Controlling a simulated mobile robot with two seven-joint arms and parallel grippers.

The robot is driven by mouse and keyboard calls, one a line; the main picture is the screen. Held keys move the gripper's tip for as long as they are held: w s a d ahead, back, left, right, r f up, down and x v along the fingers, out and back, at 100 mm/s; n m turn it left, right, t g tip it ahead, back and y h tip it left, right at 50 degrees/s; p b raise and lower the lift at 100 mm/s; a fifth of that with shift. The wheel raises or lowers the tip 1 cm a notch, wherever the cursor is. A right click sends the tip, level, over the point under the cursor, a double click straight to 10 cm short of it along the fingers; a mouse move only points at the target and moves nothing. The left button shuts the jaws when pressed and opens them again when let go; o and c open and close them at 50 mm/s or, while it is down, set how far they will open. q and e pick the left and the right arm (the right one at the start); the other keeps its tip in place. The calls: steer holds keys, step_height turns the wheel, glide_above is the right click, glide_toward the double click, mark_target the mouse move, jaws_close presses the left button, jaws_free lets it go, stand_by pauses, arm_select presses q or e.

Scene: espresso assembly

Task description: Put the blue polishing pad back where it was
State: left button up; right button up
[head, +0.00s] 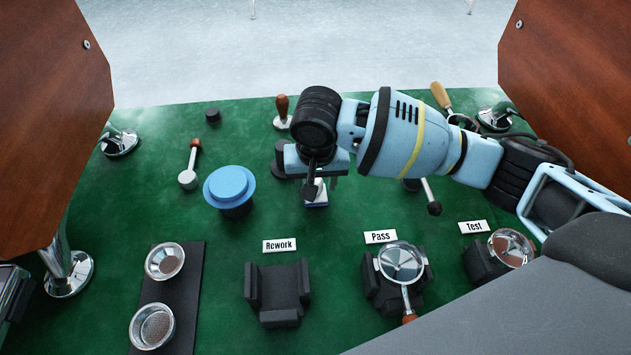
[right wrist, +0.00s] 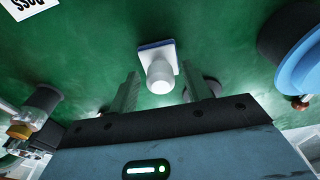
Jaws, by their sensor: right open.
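A small white block with a blue layer at its base and a white knob on top, likely the blue polishing pad (head: 316,197), stands on the green mat behind the Rework and Pass labels. It also shows in the right wrist view (right wrist: 158,72). My right gripper (head: 319,184) is over it, open, with its two fingers on either side of the knob in the right wrist view (right wrist: 161,84); I cannot tell whether they touch it. The gripper body partly hides the pad in the head view. My left gripper is out of view.
A blue round cap on a black base (head: 230,184) stands left of the pad. The Rework holder (head: 279,290) is empty. The Pass (head: 400,265) and Test (head: 510,250) stands hold metal pieces. A black strip (head: 186,300) carries two baskets. A wooden-handled tamper (head: 282,112) stands behind.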

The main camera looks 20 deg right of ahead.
mark_target(316, 201)
step_height(316, 201, up, 12)
steer(key=s+p, duration=0.1)
steer(key=p, duration=0.1)
steer(key=shift+s+a+p, duration=0.2)
steer(key=shift+a+p, duration=0.05)
steer(key=shift+p, duration=0.1)
steer(key=shift+f, duration=0.2)
